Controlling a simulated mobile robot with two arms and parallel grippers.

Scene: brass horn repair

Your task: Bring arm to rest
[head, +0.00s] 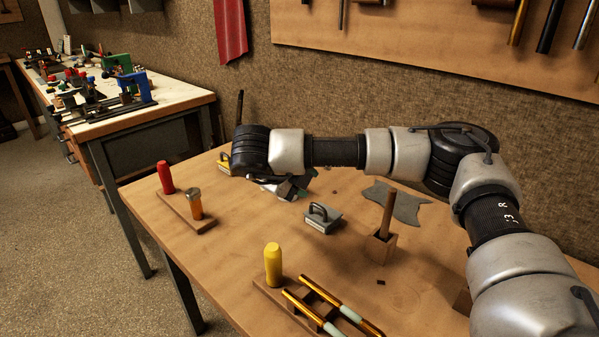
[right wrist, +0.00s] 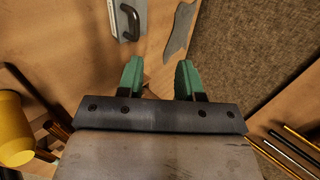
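My right arm reaches across the bench from the right in the head view. Its gripper (head: 296,184) hangs above the far part of the bench, partly hidden by its own wrist. In the right wrist view the gripper's two green fingers (right wrist: 159,78) stand apart. No held object shows between them, only wood-coloured surface beyond. My left gripper and left arm are not in view.
The wooden bench (head: 233,262) holds a grey block with a handle (head: 322,217), a wooden block with an upright stick (head: 381,245), a grey flat piece (head: 404,204), a yellow bottle (head: 273,265), and red (head: 165,177) and orange (head: 195,204) containers. Tools hang on a wall board (head: 420,45).

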